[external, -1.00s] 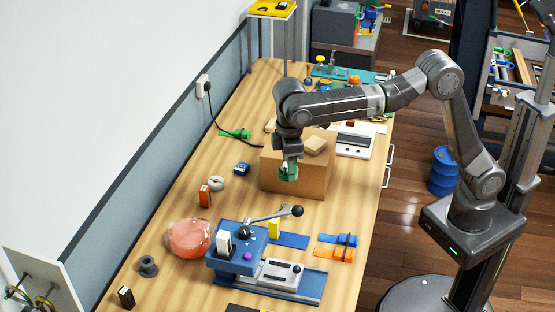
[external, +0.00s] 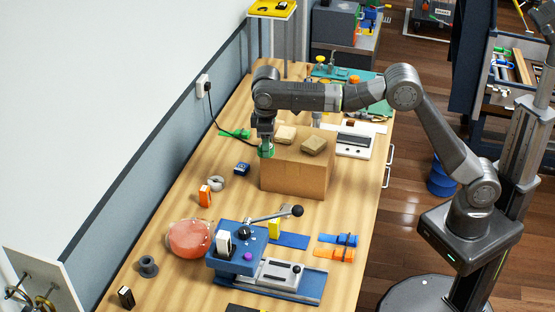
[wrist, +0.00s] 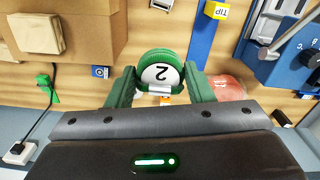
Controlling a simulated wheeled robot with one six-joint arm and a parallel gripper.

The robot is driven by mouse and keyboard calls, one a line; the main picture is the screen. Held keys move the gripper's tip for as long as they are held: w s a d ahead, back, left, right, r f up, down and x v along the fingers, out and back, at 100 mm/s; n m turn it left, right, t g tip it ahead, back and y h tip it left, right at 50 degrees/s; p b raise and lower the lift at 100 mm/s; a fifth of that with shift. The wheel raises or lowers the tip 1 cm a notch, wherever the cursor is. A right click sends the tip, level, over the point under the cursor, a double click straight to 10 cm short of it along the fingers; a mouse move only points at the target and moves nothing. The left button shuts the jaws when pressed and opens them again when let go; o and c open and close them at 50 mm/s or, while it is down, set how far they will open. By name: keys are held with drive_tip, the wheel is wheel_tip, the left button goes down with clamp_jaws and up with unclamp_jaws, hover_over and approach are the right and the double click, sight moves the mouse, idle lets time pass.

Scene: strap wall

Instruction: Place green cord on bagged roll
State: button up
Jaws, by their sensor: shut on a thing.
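My gripper (external: 266,149) is shut on the green cord (wrist: 160,57), a round green piece with a white face marked 2. In the wrist view it sits between my two green fingers. In the external view my gripper hangs above the table, just left of the cardboard box, and the cord is mostly hidden. The bagged roll (external: 190,238), pinkish red in clear wrap, lies on the table nearer the camera, left of the blue lever press. It also shows in the wrist view (wrist: 226,87), partly behind my right finger.
The cardboard box (external: 294,178) carries two tan packets. A blue lever press (external: 236,262), an orange box (external: 204,195), a grey ring (external: 216,183) and a grey spool (external: 148,266) stand around the roll. Another green item (external: 236,133) lies by the wall.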

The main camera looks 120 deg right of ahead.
wheel_tip(320, 180, down, 22)
drive_tip(key=shift+f+p, duration=0.1)
drive_tip(key=shift+p, duration=0.8)
drive_tip(key=o, duration=1)
wheel_tip(320, 180, up, 11)
drive_tip(key=b, duration=0.1)
drive_tip(key=shift+r+b, duration=0.2)
drive_tip(key=shift+b, duration=0.1)
drive_tip(key=shift+o, duration=0.5)
drive_tip(key=shift+r, duration=0.45)
